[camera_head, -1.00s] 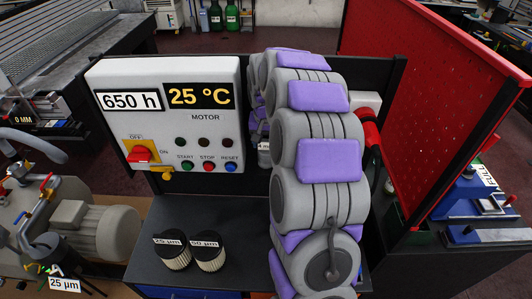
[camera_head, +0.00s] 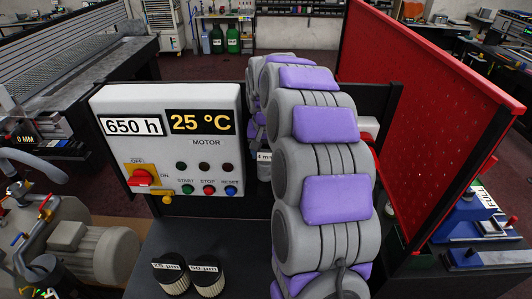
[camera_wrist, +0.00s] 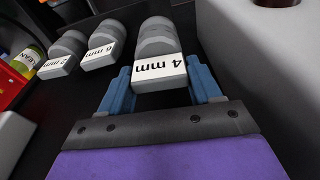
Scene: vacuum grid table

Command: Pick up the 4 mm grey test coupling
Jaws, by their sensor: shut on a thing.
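The 4 mm grey coupling (camera_wrist: 155,38) is a ribbed grey piece with a white label reading "4 mm" in the wrist view. My gripper (camera_wrist: 162,85) has one blue finger on each side of it and is shut on it. The label end faces the wrist camera.
The 6 mm (camera_wrist: 101,45) and 2 mm (camera_wrist: 66,52) grey couplings sit left of the held one. A white control box (camera_head: 170,140) stands left of my arm. Two filters (camera_head: 170,280) stand on the dark bench in front. A red perforated panel (camera_head: 430,110) rises at right.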

